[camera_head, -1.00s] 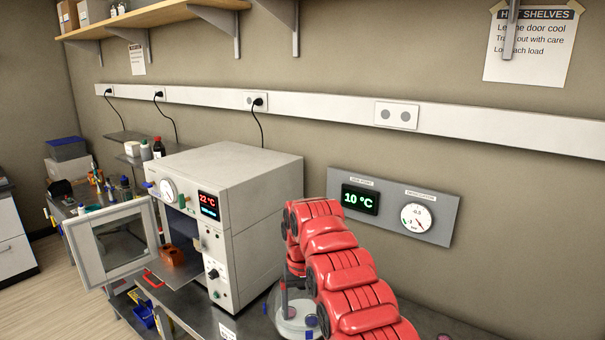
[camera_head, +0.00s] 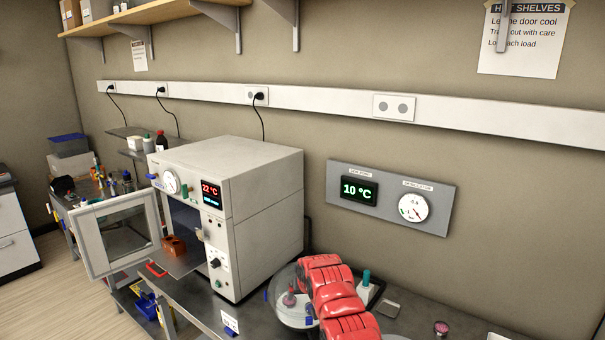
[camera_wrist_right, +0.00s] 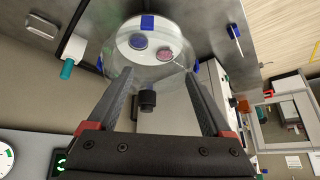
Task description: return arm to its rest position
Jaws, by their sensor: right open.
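My right arm (camera_head: 335,290), with red segments, reaches in from the bottom of the head view, in front of the bench and partly over a clear domed vessel (camera_head: 285,305). Its gripper is hidden there. In the right wrist view my right gripper (camera_wrist_right: 159,72) has its two dark fingers spread wide with nothing held. The same clear vessel (camera_wrist_right: 112,62) lies beyond the fingers, its black knob (camera_wrist_right: 148,100) showing between them, apart from both. Blue and pink round items show inside the vessel. My left gripper is in neither view.
A white oven (camera_head: 265,215) stands left of the arm, its door (camera_head: 85,245) swung open. A brown block (camera_head: 174,246) sits at its opening. A teal-capped bottle (camera_head: 366,284) stands right of the vessel. A gauge panel (camera_head: 390,220) is on the wall; a shelf (camera_head: 160,12) hangs above.

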